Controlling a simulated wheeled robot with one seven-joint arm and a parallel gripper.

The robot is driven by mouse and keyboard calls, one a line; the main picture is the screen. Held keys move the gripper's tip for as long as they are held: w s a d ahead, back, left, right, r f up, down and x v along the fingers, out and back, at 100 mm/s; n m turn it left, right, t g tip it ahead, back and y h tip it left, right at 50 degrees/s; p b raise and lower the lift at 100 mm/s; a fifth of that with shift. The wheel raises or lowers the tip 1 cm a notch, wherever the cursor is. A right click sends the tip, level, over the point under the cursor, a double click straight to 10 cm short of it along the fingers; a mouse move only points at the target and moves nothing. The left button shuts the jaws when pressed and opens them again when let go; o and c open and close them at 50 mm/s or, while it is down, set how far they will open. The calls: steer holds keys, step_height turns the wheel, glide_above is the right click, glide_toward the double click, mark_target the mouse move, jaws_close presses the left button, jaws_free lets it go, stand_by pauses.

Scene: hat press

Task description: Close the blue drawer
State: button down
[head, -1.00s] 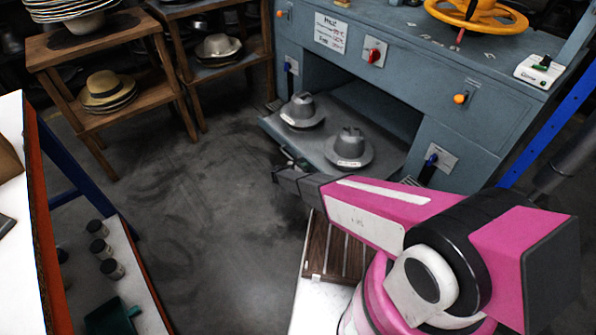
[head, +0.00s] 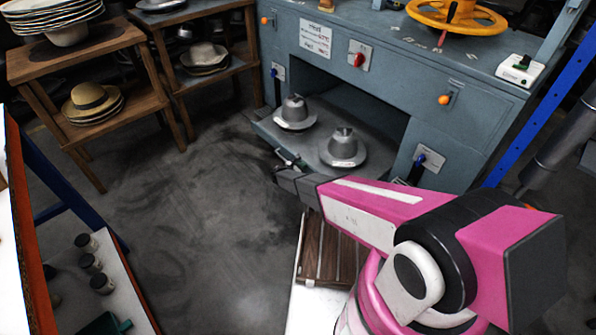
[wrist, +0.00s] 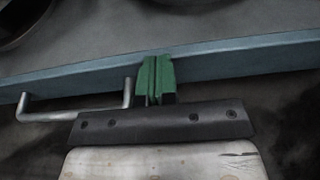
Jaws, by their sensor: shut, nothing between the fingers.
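The blue-grey drawer (head: 262,126) of the press stands pulled out, with two grey metal hat forms (head: 342,148) on it. In the wrist view its front edge (wrist: 230,58) runs across the picture, with a metal bar handle (wrist: 75,115) at the left. My gripper (head: 287,163) is at the drawer's front in the head view. In the wrist view my green fingertips (wrist: 156,78) are together and empty, at the drawer front just right of the handle. They appear to touch it, but the exact contact is hard to see.
The blue-grey press cabinet (head: 400,70) stands behind the drawer, with knobs and switches. Wooden shelves (head: 85,50) with hats stand at the left. A white-topped table (head: 20,220) is at the left edge. The dark floor between is clear.

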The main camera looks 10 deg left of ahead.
mark_target(344, 142)
steer(key=w+d, duration=0.7)
steer(key=w, duration=0.2)
steer(key=w+d, duration=0.8)
steer(key=w, duration=0.1)
steer(key=w+d, duration=0.8)
steer(key=w, duration=0.1)
